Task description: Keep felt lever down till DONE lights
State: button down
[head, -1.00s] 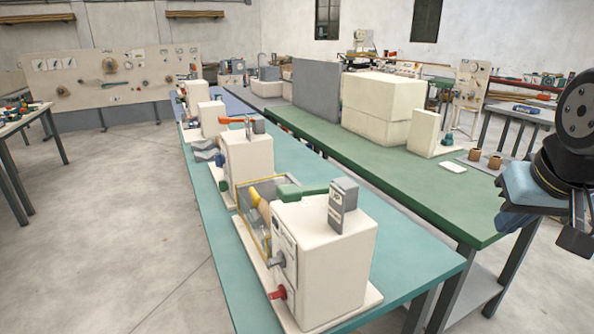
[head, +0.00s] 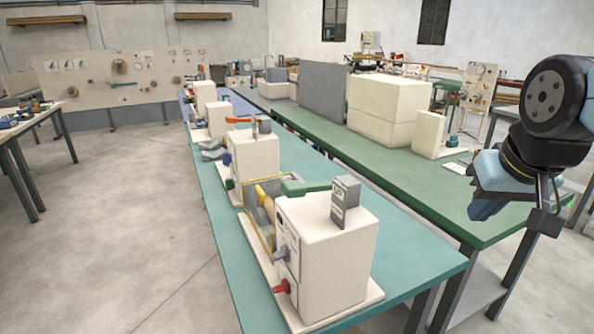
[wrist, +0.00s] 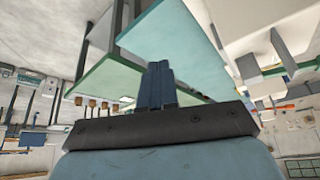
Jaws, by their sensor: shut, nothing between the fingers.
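The nearest winder (head: 328,250) is a cream box machine on the teal bench, with a green lever (head: 305,187) lying along its top. A grey sign block (head: 345,200) stands on it, its lettering too small to read surely. A red knob (head: 282,287) is on its front. A second machine (head: 252,160) behind it has an orange lever (head: 243,119). I cannot tell which lever is the felt one. My gripper (wrist: 158,85) is shut and empty in the wrist view. My arm's end hangs at the right in the head view, well apart from the winder.
The teal bench (head: 415,262) carries a row of machines. A green bench (head: 450,222) beside it holds big cream boxes (head: 387,110) and a grey panel (head: 323,90). Another table (head: 30,115) stands at the left. The floor (head: 120,220) left of the bench is clear.

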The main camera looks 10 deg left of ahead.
jog(key=w+a+r+n+g+y, duration=0.2)
jog(key=w+a+r+n+g, duration=0.1)
jog(key=w+a+r, duration=0.65)
notch_tip(320, 180, up, 4)
jog(key=n+g, duration=0.3)
send_over(293, 184)
jog(key=w+d, duration=0.1)
jog(key=d, duration=0.1)
jog(key=shift+h, duration=0.3)
jog(key=shift+f, duration=0.1)
jog(key=f, duration=0.4)
jog(key=a+f, duration=0.1)
jog(key=f, duration=0.4)
jog(key=s+f, duration=0.1)
jog(key=f, duration=0.3)
jog(key=shift+a+f, duration=0.35)
